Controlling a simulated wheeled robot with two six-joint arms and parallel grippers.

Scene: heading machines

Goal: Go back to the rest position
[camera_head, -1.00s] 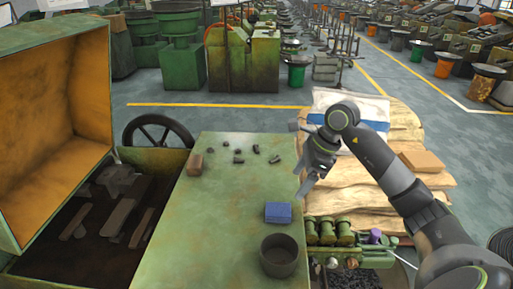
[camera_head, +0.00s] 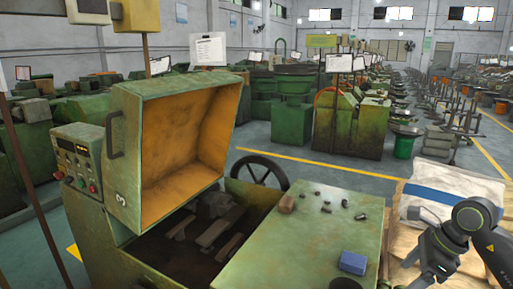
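My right gripper (camera_head: 424,262) is at the lower right of the head view, at the end of my dark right arm, beside the right edge of the green machine top (camera_head: 318,238). Its fingers look spread apart, and I see nothing between them. My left gripper and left arm are not in view.
The heading machine (camera_head: 165,150) has its orange-lined lid open on the left, with a handwheel (camera_head: 262,172) behind. A blue block (camera_head: 353,262), a brown block (camera_head: 287,203) and small dark parts lie on the green top. A white sack (camera_head: 450,190) lies right. Floor is free behind.

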